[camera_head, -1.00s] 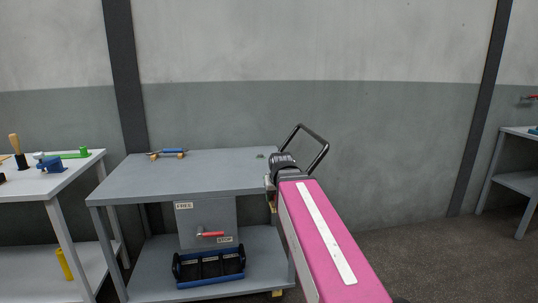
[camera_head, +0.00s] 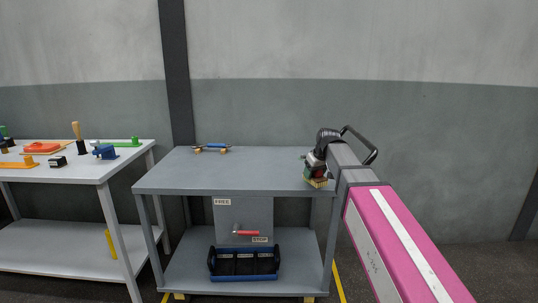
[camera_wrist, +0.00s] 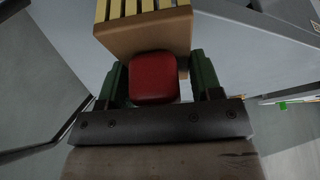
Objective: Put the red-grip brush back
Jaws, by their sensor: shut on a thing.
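The red-grip brush has a red grip (camera_wrist: 153,78), a tan wooden block (camera_wrist: 145,32) and yellow bristles (camera_wrist: 130,8) at the top of the wrist view. My gripper (camera_wrist: 153,85) is shut on the red grip, with a dark green finger on each side. In the head view my gripper (camera_head: 314,168) is at the right front corner of the grey table (camera_head: 240,180). The brush's yellowish bristle end (camera_head: 317,183) shows just below it, over or beside the table edge. I cannot tell whether it touches the table.
A blue-grip tool (camera_head: 212,146) rests on small wooden supports at the table's back left. Below hangs a panel (camera_head: 228,213) with a red handle and FREE and STOP labels. A blue-black crate (camera_head: 243,276) stands on the lower shelf. A white table (camera_head: 70,170) with several tools stands left.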

